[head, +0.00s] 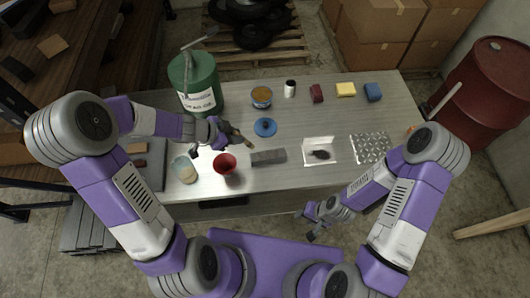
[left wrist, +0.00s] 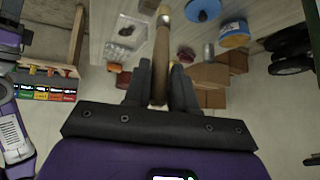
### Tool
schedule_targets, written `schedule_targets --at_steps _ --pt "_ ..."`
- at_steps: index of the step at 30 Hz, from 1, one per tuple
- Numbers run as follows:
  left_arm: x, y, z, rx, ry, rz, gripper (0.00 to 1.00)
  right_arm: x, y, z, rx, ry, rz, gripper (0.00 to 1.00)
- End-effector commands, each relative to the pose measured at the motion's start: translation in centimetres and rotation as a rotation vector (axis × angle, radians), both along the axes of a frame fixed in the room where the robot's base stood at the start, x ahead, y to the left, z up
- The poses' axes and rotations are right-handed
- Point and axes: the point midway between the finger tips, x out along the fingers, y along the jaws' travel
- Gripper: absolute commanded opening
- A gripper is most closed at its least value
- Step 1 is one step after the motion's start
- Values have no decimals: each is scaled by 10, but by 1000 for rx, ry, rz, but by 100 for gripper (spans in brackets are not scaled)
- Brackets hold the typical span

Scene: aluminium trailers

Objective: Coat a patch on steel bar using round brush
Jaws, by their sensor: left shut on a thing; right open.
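My left gripper (head: 226,131) is shut on the round brush (head: 239,138) and holds it over the table, behind the red cup (head: 224,165). The brush's wooden handle (left wrist: 160,60) rises between the fingers in the left wrist view. The grey steel bar (head: 268,157) lies flat on the table, to the right of the red cup; the brush is apart from it. An open can with orange-brown contents (head: 261,97) stands farther back, with a blue lid (head: 265,127) in front of it. My right gripper (head: 310,225) is open and empty, in front of the table's front edge.
A green canister (head: 195,84) stands at the back left. A beaker (head: 185,169) is left of the cup. A white tray (head: 309,160) and patterned metal plate (head: 370,148) lie right of the bar. Red, yellow and blue (head: 373,92) blocks line the back.

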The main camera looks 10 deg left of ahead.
Motion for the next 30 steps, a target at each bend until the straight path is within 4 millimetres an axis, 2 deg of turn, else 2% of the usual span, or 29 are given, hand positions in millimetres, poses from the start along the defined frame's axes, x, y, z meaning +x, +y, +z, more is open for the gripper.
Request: schedule_targets --at_steps 14,24,30 --pt "0 0 -1 0 1 -1 0 0 0 0 0 0 0 43" --pt "4 6 -18 -2 14 -5 0 0 0 0 0 0 0 43" --pt "5 6 -18 -2 14 -4 0 0 0 0 0 0 0 43"
